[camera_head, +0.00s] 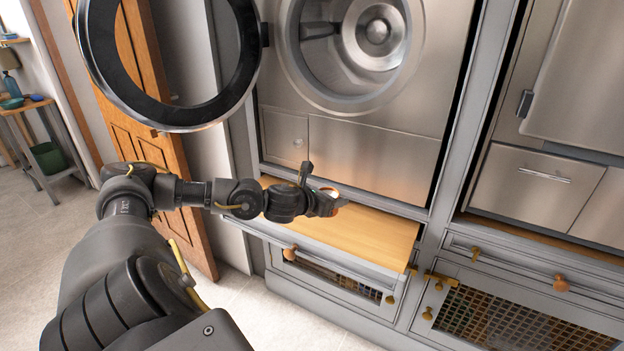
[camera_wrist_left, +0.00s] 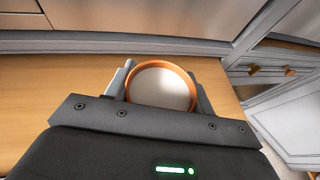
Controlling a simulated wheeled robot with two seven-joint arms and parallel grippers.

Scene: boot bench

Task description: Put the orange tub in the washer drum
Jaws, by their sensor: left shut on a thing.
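The orange tub (camera_wrist_left: 162,86) is round, with an orange rim and a pale inside or lid. In the left wrist view it sits between the two fingers of my left gripper (camera_wrist_left: 161,90), which is shut on it. In the head view the left gripper (camera_head: 330,197) is over the wooden pull-out shelf (camera_head: 375,235), and only a small part of the tub shows. I cannot tell whether the tub touches the shelf. The washer drum (camera_head: 345,50) is above and behind the gripper, with its opening uncovered. My right gripper is not in view.
The round washer door (camera_head: 170,122) stands swung open to the left of the drum. Grey drawers with knobs and mesh fronts (camera_head: 490,318) are below and right. A second steel appliance (camera_head: 540,190) is at the right. Open floor lies at the left.

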